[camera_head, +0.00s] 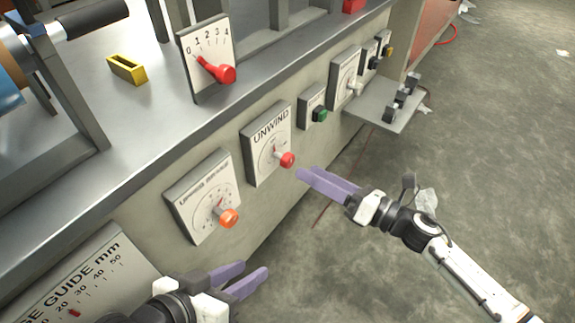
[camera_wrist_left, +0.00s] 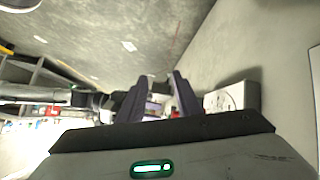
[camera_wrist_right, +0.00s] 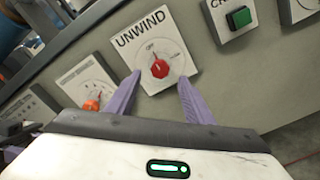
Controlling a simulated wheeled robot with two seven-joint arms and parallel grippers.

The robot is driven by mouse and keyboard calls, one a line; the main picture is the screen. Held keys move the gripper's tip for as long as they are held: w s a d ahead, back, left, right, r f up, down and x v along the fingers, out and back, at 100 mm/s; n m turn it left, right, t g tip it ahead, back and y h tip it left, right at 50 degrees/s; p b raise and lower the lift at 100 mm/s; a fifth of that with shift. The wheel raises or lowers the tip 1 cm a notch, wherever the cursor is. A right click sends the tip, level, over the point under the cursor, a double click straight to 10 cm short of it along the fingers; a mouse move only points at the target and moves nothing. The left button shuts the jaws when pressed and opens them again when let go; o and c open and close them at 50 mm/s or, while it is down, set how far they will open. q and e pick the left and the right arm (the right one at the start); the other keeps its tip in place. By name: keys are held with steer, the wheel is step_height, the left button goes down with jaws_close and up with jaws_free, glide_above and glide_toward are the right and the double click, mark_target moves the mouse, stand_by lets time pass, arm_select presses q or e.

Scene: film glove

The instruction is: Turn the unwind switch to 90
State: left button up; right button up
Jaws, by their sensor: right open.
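The unwind switch is a white plate (camera_head: 262,137) marked UNWIND with a red knob (camera_head: 287,160) on the machine's front panel. In the right wrist view the red knob (camera_wrist_right: 159,68) sits ahead of and between my fingers, with OFF printed above it. My right gripper (camera_head: 328,184) is open and empty, just right of the knob and apart from it. It also shows in the right wrist view (camera_wrist_right: 160,98). My left gripper (camera_head: 246,280) is open and empty, low in front of the panel; its fingers also show in the left wrist view (camera_wrist_left: 160,95).
A plate with an orange knob (camera_head: 228,218) is left of the unwind plate. A green button (camera_head: 320,115) is to its right. A small shelf (camera_head: 385,112) juts out further right. A red lever (camera_head: 224,74) stands above.

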mark_target(291, 163)
steer(key=b+x, duration=0.1)
steer(key=x, duration=0.6)
steer(key=shift+b, duration=0.3)
arm_select(q)
steer(key=shift+w+d+r+t+h, duration=0.1)
steer(key=shift+d+r+t+h, duration=0.2)
steer(key=shift+d+r, duration=0.35)
arm_select(e)
steer(key=shift+w+a, duration=0.3)
steer(key=shift+a, duration=0.1)
arm_select(q)
steer(key=shift+a+r, duration=0.1)
steer(key=shift+a, duration=0.05)
arm_select(e)
steer(key=shift+c, duration=0.2)
steer(key=c, duration=1)
